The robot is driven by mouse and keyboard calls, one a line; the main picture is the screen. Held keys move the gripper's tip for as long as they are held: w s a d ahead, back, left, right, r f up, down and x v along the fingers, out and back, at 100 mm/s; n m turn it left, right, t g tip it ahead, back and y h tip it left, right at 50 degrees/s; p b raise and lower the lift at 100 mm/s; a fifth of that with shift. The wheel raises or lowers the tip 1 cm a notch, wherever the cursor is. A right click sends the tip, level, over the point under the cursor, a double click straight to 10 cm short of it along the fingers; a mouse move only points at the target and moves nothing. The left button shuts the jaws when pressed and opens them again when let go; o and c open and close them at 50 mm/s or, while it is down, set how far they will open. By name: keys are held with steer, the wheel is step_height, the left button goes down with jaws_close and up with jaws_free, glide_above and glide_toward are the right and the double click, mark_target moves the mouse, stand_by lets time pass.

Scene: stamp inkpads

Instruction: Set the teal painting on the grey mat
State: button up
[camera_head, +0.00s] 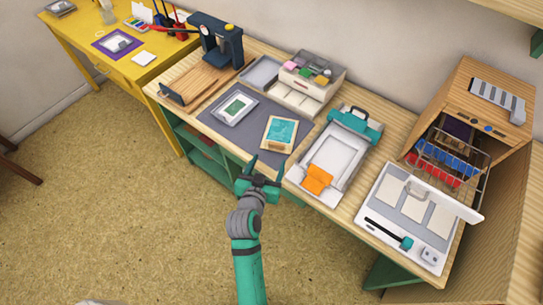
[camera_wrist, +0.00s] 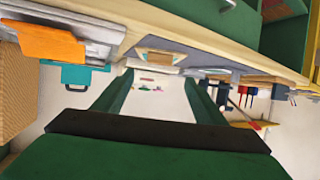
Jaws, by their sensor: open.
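The teal painting (camera_head: 281,131) has a pale wooden frame and appears to rest on the right part of the grey mat (camera_head: 215,127). A white-framed picture with a green centre (camera_head: 236,108) lies on the mat to its left. My gripper (camera_head: 266,164) is open and empty, at the desk's front edge, in front of and apart from the teal painting.
A teal and white press with an orange piece (camera_head: 318,178) stands right of the mat. Behind the mat are a small drawer box (camera_head: 300,95) and a grey tray (camera_head: 260,73). A dark blue machine (camera_head: 218,42) stands left. A white board (camera_head: 385,205) lies far right.

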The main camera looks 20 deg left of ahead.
steer(key=s+d+f, duration=0.1)
steer(key=s+d, duration=0.1)
steer(key=s, duration=0.3)
steer(key=s+d+f+y, duration=0.1)
steer(key=s+d, duration=0.2)
steer(key=s, duration=0.3)
steer(key=s+d+f, duration=0.1)
steer(key=s+d, duration=0.1)
steer(key=s, duration=0.3)
steer(key=s+d+r+t, duration=0.1)
steer(key=s+d+r, duration=0.2)
steer(key=s, duration=0.4)
steer(key=s+d+r+h, duration=0.1)
steer(key=s+d+r, duration=0.3)
steer(key=s, duration=0.4)
steer(key=shift+s+d+t+h, duration=0.25)
steer(key=shift+d+t+h, duration=0.05)
steer(key=shift+d+t, duration=0.1)
